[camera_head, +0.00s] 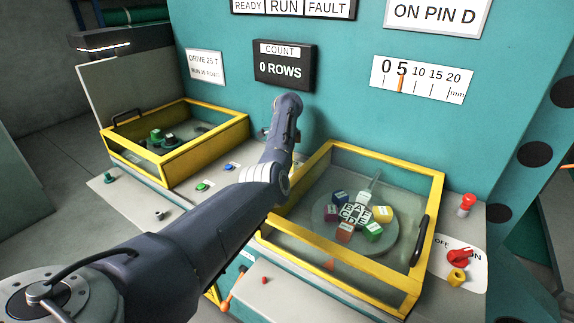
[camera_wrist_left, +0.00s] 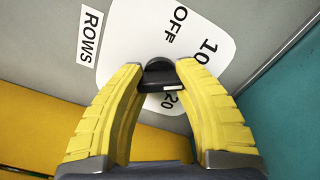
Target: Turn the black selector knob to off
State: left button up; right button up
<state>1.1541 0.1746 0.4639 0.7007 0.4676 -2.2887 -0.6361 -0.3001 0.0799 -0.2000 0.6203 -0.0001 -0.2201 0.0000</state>
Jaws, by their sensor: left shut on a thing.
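The black selector knob (camera_wrist_left: 160,78) sits on a white dial plate (camera_wrist_left: 135,30) marked OFF, 10 and 20 in the left wrist view. A small white mark on the knob lies beside the 20, away from the OFF label. My left gripper (camera_wrist_left: 163,72) has its two yellow fingers shut on the knob, one on each side. In the head view my left arm reaches in to the panel, and its gripper and the knob are hidden behind the arm. My right gripper is not in view.
A ROWS label (camera_wrist_left: 90,37) is beside the dial plate. A red switch (camera_head: 460,256) sits at the far right.

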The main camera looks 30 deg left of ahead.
pick_arm(q)
jog(key=n, duration=0.3)
jog(key=shift+d+n, duration=0.1)
jog(key=shift+n, duration=0.3)
jog(key=n, duration=0.3)
jog(key=shift+n, duration=0.3)
jog(key=n, duration=0.5)
jog(key=shift+n, duration=0.7)
